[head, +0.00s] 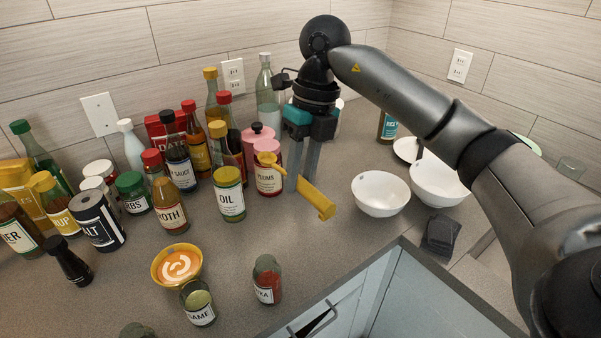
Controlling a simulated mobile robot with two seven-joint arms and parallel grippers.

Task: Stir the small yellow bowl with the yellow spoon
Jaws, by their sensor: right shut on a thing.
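The yellow spoon runs diagonally at my right gripper (302,180), which is shut on it. Its broad yellow end (316,199) sticks out to the lower right, and its other end lies to the upper left in front of the plums jar. The fingers hide part of its middle. The small yellow bowl (184,279) stands on the counter at lower left of the gripper, with brown liquid and a white swirl in it. The spoon is well apart from the bowl. My left gripper is not in view.
Many bottles and jars crowd the left, including the oil jar (229,202) and plums jar (268,180). A small jar (197,306) stands close in front of the yellow bowl and a red jar (267,284) to its right. White bowls (381,204) stand right.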

